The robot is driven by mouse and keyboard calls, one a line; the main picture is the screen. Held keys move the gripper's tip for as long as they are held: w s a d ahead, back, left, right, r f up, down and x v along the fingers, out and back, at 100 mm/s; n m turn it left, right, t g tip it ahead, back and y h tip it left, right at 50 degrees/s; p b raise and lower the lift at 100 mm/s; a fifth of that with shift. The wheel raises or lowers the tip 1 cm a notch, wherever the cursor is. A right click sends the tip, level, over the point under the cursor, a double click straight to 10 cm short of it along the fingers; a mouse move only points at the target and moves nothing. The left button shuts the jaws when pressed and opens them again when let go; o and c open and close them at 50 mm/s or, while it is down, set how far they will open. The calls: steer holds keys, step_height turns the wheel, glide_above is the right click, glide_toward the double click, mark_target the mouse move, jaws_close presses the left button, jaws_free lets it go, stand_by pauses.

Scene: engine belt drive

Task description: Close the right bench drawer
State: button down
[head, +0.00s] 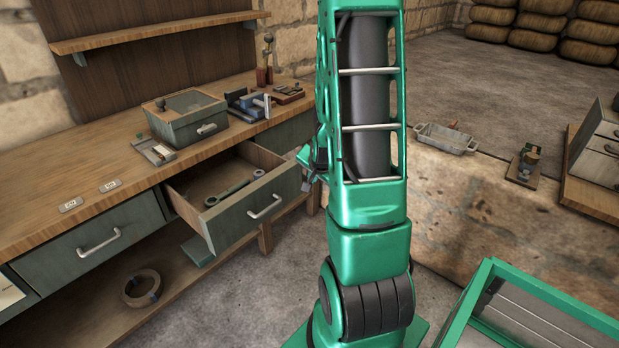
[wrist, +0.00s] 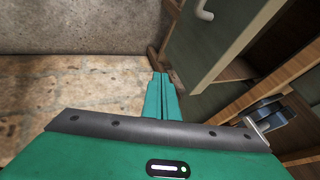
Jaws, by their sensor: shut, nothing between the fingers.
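The right bench drawer (head: 255,212) stands pulled out from under the bench top in the head view. It has a grey-green front, a pale bar handle (head: 264,207) and a wooden inside. A dark double-ended wrench (head: 232,192) lies in it. In the wrist view a green panel with a pale handle (wrist: 205,12), seemingly this drawer's front, is at the upper right. My gripper (wrist: 162,80) is shut and empty, its fingertips close to the panel's edge; contact cannot be told. In the head view my arm hides most of the gripper, just right of the drawer front.
The left bench drawer (head: 88,245) is shut. A lidded green box (head: 186,120) and several tools stand on the bench top (head: 130,150). A metal tray (head: 445,138) sits on a stone ledge at right. Floor shows before the bench.

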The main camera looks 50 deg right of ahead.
glide_toward(300, 183)
step_height(300, 183, down, 3)
steer(key=s+d, duration=0.1)
steer(key=s, duration=0.1)
steer(key=w, duration=0.4)
steer(key=shift+d+f, duration=0.25)
steer(key=shift+f, duration=0.05)
